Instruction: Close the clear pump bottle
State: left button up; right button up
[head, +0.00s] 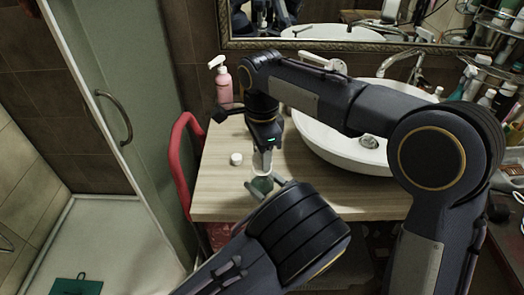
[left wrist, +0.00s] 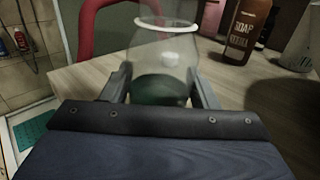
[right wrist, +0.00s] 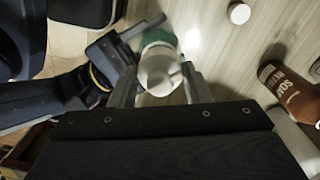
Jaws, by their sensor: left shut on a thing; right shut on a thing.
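The clear bottle (left wrist: 185,68) with dark green liquid stands between the fingers of my left gripper (left wrist: 151,94), which is shut on it. Its round mouth looks open in the left wrist view, with nothing seen in it. In the head view the bottle (head: 262,186) is at the counter's front edge, with my left gripper (head: 266,190) at it. My right gripper (head: 262,158) is just above, shut on a white top (right wrist: 160,72), seemingly the pump. In the right wrist view this top overlaps the bottle (right wrist: 158,40); whether they touch I cannot tell.
A small white cap (head: 236,158) lies on the wooden counter (head: 222,186). A pink pump bottle (head: 222,85) stands behind, and a brown soap bottle (left wrist: 246,32) stands beyond. The white basin (head: 345,150) is to the right. A red chair frame (head: 181,160) borders the counter's left.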

jog(key=shift+f, duration=0.55)
jog(key=m, duration=1.3)
jog(key=o, duration=0.9)
jog(key=shift+o, duration=0.2)
jog(key=shift+r, duration=2.25)
